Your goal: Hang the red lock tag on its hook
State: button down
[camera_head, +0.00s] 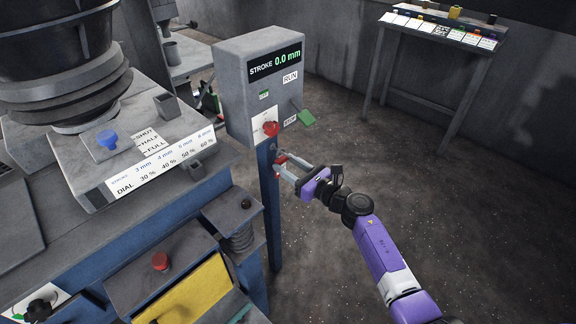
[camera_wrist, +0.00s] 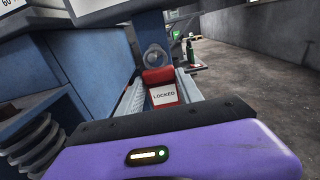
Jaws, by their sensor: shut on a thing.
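The red lock tag (camera_wrist: 161,93), with a white label reading LOCKED, is between the two fingers of my gripper (camera_wrist: 160,78) in the wrist view. My gripper is shut on it. In the head view my gripper (camera_head: 279,166) holds the tag (camera_head: 281,159) at the blue post, just below the grey control box (camera_head: 262,85). A grey ring-like part (camera_wrist: 155,56) shows just beyond the tag, against the post. The hook is not clearly made out, and I cannot tell whether the tag touches it.
The control box above my gripper has a red knob (camera_head: 271,128) and a green-ended lever (camera_head: 306,118). The blue post (camera_head: 270,215) stands directly ahead. The machine with a dial panel (camera_head: 160,170) is at left. A side table (camera_head: 440,30) stands far right, with open floor before it.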

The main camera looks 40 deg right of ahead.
jog(key=c, duration=0.7)
grip_release()
jog(key=s+p, duration=0.1)
jog(key=s, duration=0.7)
jog(key=shift+d, duration=0.15)
